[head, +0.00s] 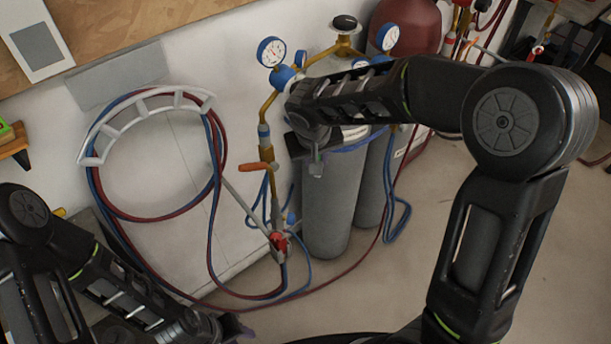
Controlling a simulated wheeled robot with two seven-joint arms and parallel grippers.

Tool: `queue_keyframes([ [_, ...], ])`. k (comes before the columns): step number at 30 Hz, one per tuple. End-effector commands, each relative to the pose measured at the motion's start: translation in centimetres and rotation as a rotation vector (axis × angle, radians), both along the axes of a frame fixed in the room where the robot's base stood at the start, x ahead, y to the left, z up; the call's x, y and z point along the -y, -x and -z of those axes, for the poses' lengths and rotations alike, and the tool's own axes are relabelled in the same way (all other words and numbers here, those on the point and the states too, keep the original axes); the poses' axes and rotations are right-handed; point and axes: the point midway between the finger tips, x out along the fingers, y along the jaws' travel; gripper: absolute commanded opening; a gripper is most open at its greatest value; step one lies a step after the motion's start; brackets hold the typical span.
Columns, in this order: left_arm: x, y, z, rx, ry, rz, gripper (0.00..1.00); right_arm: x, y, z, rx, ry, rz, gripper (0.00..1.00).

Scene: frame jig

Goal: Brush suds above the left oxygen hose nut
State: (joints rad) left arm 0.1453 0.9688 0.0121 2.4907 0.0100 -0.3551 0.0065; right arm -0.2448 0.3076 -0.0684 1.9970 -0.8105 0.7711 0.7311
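A brass regulator assembly with round gauges (271,52) and blue fittings (285,79) stands at the grey cylinder (333,205) in the upper middle. A brass pipe with a pale blue nut-like fitting (263,130) runs down from it; I cannot tell which fitting is the left oxygen hose nut. My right gripper (316,158) is in front of the cylinder top, right of that pipe, partly hidden by its wrist. A small grey piece shows at its tip; I cannot tell if it is a brush. My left gripper (236,326) is low at the bottom edge, its fingers unclear. No suds are visible.
Red and blue hoses (96,190) loop over a white wall hanger (150,98) and trail onto the floor. A valve with a red part (279,241) hangs among them. A dark red cylinder (407,28) stands behind. The floor (350,292) at the centre front is mostly clear.

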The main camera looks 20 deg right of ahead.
Motion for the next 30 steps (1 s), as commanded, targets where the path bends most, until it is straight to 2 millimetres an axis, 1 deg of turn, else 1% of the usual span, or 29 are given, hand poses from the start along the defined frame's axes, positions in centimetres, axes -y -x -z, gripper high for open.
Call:
queue_keyframes([
  [7, 0.0, 0.0, -0.1, -0.001, 0.0, 0.0, 0.36, 0.1, -0.3, -0.1, 0.007, 0.003, -0.009, 0.0],
  [11, 0.0, 0.0, -0.4, -0.001, -0.001, -0.001, 0.36, 1.0, -1.7, -0.3, 0.045, 0.018, -0.059, 0.0],
  [15, -0.1, 0.0, -1.0, -0.003, -0.003, -0.001, 0.36, 2.6, -4.4, -1.1, 0.136, 0.049, -0.188, 0.0],
  [19, -0.2, 0.1, -1.3, -0.005, -0.003, -0.001, 0.36, 3.4, -6.1, -2.0, 0.23, 0.064, -0.319, 0.0],
  [24, -0.2, 0.1, -1.7, -0.007, -0.005, -0.002, 0.36, 3.7, -7.1, -3.1, 0.338, 0.069, -0.465, 0.0],
  [30, -0.3, 0.1, -2.0, -0.009, -0.006, -0.002, 0.36, 3.6, -7.3, -4.0, 0.422, 0.061, -0.578, 0.0],
])
